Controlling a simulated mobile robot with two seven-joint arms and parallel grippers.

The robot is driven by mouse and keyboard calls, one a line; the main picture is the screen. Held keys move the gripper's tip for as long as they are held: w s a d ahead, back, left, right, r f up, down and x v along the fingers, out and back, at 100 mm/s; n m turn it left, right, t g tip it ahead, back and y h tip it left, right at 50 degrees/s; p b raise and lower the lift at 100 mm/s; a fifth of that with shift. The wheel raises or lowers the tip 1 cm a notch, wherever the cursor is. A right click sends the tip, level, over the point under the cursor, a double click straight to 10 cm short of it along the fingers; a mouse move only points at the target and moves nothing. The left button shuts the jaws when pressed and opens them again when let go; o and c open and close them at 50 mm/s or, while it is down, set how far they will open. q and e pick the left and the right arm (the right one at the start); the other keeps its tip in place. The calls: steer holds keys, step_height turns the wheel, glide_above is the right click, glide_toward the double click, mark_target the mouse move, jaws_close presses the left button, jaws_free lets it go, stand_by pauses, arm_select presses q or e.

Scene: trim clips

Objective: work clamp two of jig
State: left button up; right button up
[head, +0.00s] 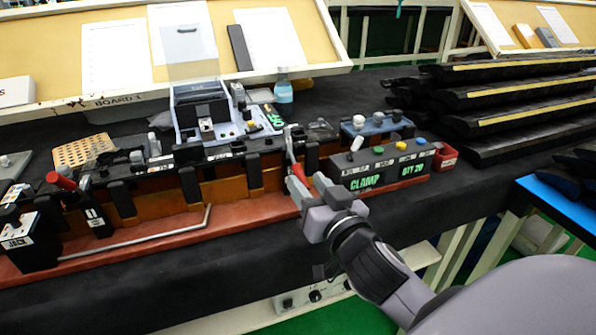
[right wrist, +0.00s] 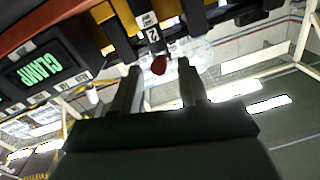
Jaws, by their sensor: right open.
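The jig (head: 155,205) is a long black and orange fixture on a red base. Clamp two (right wrist: 149,22) shows in the right wrist view as a black lever with a white label reading 2 and a red tip (right wrist: 159,65). In the head view its red handle (head: 299,173) stands at the right part of the jig, partly hidden by my gripper. My right gripper (head: 316,194) is open at this handle. In the right wrist view the red tip lies between the open fingers (right wrist: 160,75), with gaps on both sides. My left gripper is not in view.
Another clamp with a red handle (head: 62,181) is at the jig's left end, near a thin metal rod (head: 150,238). A black box marked CLAMP (head: 365,183) with buttons stands right of the gripper. A red bin (head: 445,158) and stacked black trim (head: 510,95) lie further right.

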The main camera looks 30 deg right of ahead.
steer(key=shift+w+d, duration=0.15)
steer(key=shift+w, duration=0.95)
steer(key=shift+w+d, duration=0.15)
steer(key=shift+w, duration=0.9)
jaws_close()
